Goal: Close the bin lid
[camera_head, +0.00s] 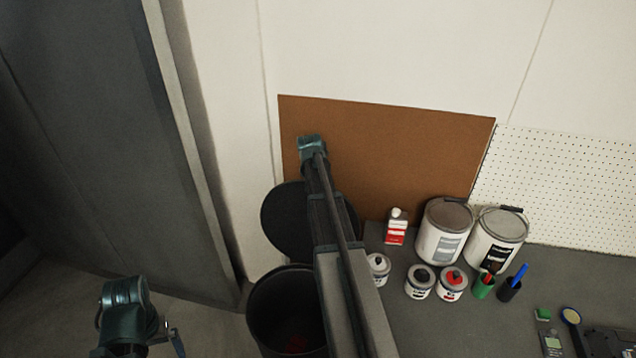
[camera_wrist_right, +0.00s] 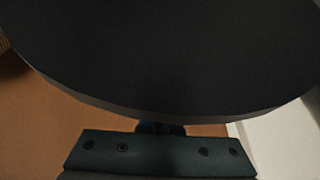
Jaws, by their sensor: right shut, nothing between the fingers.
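The black round bin (camera_head: 262,300) stands open at the lower middle of the head view. Its dark round lid (camera_head: 284,222) is raised behind the opening, partly covered by my right arm. In the right wrist view the lid (camera_wrist_right: 170,55) fills the upper half, with its rim close to my right gripper (camera_wrist_right: 160,128). The gripper is shut and empty, its tips at or just under the rim; I cannot tell whether they touch. In the head view the right gripper's fingers are hidden. My left arm shows at lower left, its gripper fingers not visible.
A grey worktop (camera_head: 395,325) right of the bin holds two large paint cans (camera_head: 445,232), small tins (camera_head: 420,281), a red-and-white bottle (camera_head: 397,228) and cups with tools. A brown board (camera_head: 390,150) leans on the wall behind. A grey panel (camera_head: 100,120) stands left.

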